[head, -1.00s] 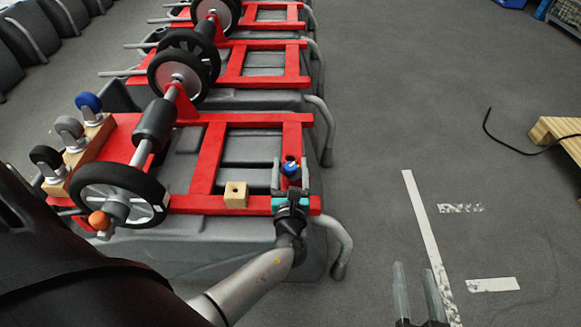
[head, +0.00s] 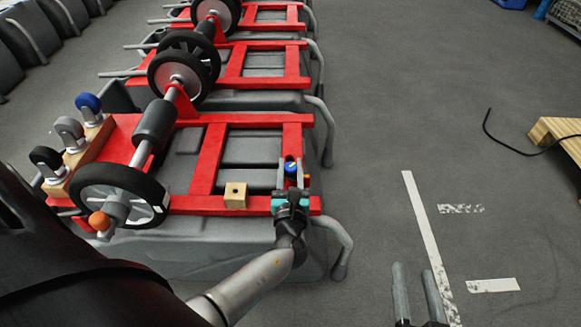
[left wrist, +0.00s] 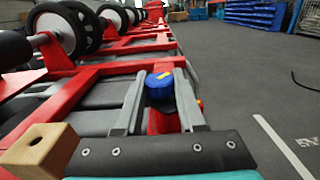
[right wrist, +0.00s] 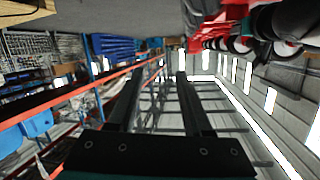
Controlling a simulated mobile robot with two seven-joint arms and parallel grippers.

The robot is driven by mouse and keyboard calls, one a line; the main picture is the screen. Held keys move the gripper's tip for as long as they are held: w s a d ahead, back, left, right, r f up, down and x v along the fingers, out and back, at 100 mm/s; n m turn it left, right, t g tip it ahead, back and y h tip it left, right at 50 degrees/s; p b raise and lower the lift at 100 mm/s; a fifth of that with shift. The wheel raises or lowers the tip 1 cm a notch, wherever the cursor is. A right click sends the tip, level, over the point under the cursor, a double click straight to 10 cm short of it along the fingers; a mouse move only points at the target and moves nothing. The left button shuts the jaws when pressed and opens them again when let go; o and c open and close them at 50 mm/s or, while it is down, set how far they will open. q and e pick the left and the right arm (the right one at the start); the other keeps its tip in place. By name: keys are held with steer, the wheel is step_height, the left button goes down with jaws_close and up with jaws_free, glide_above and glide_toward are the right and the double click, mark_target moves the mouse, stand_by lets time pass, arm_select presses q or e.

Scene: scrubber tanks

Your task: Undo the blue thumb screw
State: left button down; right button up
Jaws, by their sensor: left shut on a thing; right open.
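The blue thumb screw (head: 291,167) has a round blue head with a yellow mark. It sits at the right end of the nearest red frame (head: 265,203). In the left wrist view the thumb screw (left wrist: 160,86) lies between the fingertips of my left gripper (left wrist: 160,80). My left gripper (head: 292,172) is shut on the blue head. My right gripper (head: 415,285) is open and empty, over the floor right of the frame. It also shows open in the right wrist view (right wrist: 155,85).
A wooden block with a hole (head: 235,196) sits on the frame left of my left gripper. A black wheel (head: 119,196) and several casters on a wooden strip (head: 95,140) are further left. A grey bent handle (head: 340,255) sticks out at right. The floor at right is mostly free.

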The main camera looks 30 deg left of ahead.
arm_select(q)
steer(key=shift+n+g+y, duration=0.5)
steer(key=shift+n+y, duration=0.1)
steer(key=shift+y, duration=0.1)
steer(key=shift+n+g+y, duration=0.3)
steer(key=shift+y, duration=0.1)
steer(key=shift+n+g+y+b, duration=0.45)
steer(key=shift+n+g+y, duration=0.55)
steer(key=shift+g+y, duration=0.1)
steer(key=shift+n+g+y, duration=0.9)
steer(key=shift+g, duration=0.4)
arm_select(e)
steer(key=shift+s+a+r+m+t+y, duration=0.35)
steer(key=shift+s+a+r+t, duration=0.2)
steer(key=shift+t, duration=0.35)
arm_select(q)
steer(key=shift+n+g, duration=0.3)
arm_select(e)
steer(key=shift+d+r, duration=0.1)
arm_select(q)
steer(key=c, duration=0.5)
jaws_free()
